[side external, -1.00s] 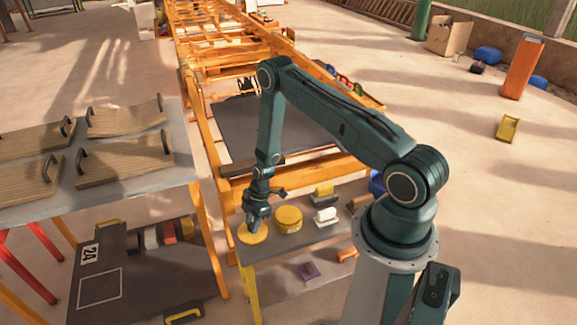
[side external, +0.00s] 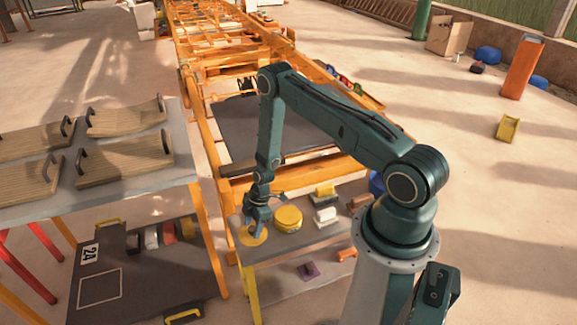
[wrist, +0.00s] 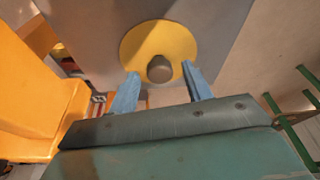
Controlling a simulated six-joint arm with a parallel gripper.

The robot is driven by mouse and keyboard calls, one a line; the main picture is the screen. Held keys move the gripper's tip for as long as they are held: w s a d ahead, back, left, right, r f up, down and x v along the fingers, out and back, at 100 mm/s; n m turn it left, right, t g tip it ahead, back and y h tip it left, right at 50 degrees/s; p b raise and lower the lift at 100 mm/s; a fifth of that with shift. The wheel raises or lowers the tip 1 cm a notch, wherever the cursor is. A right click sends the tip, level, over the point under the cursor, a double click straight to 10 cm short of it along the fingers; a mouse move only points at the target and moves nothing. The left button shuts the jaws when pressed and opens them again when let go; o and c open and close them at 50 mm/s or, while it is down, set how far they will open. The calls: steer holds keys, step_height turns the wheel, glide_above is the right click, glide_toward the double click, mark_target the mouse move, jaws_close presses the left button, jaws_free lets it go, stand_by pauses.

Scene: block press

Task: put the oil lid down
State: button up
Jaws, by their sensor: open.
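The oil lid is a flat yellow disc (side external: 250,239) lying on the left end of the low grey table. In the wrist view the yellow lid (wrist: 150,30) shows a round grey-brown knob (wrist: 159,69) at its middle. My gripper (side external: 257,231) is right over the lid, pointing down. In the wrist view its two blue fingers (wrist: 160,72) stand apart, one on each side of the knob, with gaps visible. A round yellow pot (side external: 288,219) stands just right of the lid.
Yellow (side external: 325,190) and white (side external: 325,215) blocks stand on the table right of the pot. An orange frame (side external: 235,190) runs behind the table. A grey table (side external: 130,190) with wooden boards is at the left, above a dark board (side external: 125,270).

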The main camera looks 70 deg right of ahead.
steer(key=shift+r, duration=0.1)
steer(key=v, duration=1.2)
steer(key=shift+d, duration=0.1)
stand_by(0.6)
steer(key=s+a+r+m+t+h, duration=0.15)
steer(key=a+r, duration=0.25)
steer(key=r, duration=1)
steer(key=s+a+r+m, duration=0.1)
steer(key=a+r+m, duration=0.25)
steer(key=r, duration=1.15)
steer(key=s+a+r+m+t, duration=0.1)
steer(key=s+a+r+m, duration=0.2)
steer(key=s+r, duration=0.3)
steer(key=s+a+r+m+t, duration=0.1)
steer(key=s+a+r+m, duration=0.2)
steer(key=s, duration=1)
step_height(320, 180, up, 4)
steer(key=shift+a+f+h, duration=0.15)
steer(key=shift+a+h, duration=0.3)
steer(key=shift+a, duration=0.15)
